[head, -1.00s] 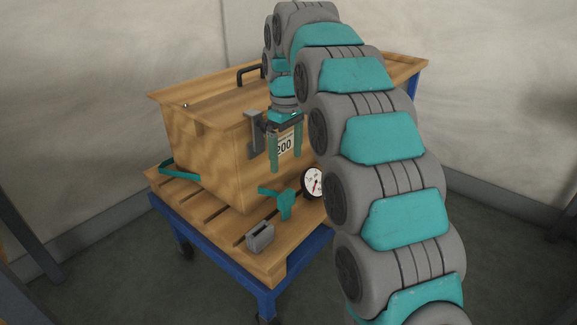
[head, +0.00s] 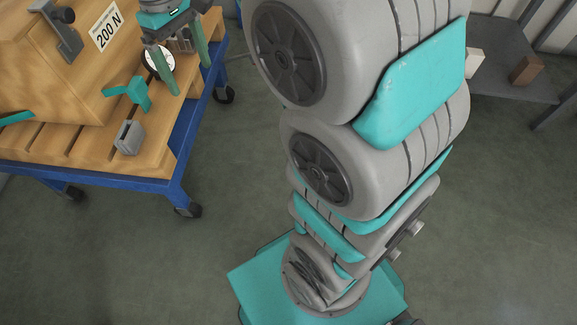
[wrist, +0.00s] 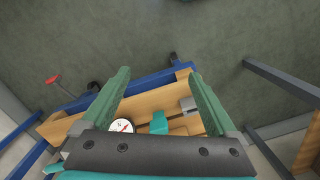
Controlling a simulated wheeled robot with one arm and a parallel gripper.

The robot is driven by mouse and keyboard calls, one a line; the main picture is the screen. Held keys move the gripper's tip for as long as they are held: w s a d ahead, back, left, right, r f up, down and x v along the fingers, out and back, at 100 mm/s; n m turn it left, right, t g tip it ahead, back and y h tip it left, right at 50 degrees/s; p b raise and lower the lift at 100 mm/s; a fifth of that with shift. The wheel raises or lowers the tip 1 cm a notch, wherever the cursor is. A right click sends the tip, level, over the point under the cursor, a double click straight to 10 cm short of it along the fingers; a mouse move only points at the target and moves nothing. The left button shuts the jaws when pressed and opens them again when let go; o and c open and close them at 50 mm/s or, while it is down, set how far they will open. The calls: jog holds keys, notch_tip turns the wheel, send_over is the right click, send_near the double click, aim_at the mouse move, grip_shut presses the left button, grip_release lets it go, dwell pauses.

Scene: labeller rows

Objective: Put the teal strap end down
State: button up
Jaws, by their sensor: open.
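The teal strap end (head: 130,93) lies on the slatted wooden top of the blue-legged cart, at the foot of the wooden crate. It also shows in the wrist view (wrist: 158,123), between my fingers in the picture but beyond them. My gripper (head: 190,79) is open and empty. It is above the cart's edge, to the right of the strap end and apart from it. A grey buckle (head: 129,138) sits on the slats just below the strap end in the head view. It shows in the wrist view too (wrist: 188,104).
The wooden crate (head: 50,80) carries a 200 N label (head: 108,27) and a dark latch (head: 60,30). A round dial gauge (head: 153,62) stands beside it, partly behind my finger. Another teal strap piece (head: 15,118) lies at the left.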

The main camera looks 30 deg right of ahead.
jog(key=s+d+f+m, duration=0.2)
jog(key=s+f, duration=0.1)
jog(key=s, duration=0.5)
jog(key=s+d+f+m, duration=0.1)
jog(key=s+d+f, duration=0.1)
jog(key=s, duration=0.6)
jog(key=s+d+f+m+g, duration=0.1)
jog(key=s+f, duration=0.3)
jog(key=s, duration=0.4)
jog(key=shift+s+d+f+m, duration=0.2)
jog(key=shift+d+f+m, duration=0.15)
jog(key=shift+d+m, duration=0.4)
jog(key=shift+r, duration=0.1)
jog(key=shift+r+p, duration=0.8)
jog(key=shift+p, duration=0.05)
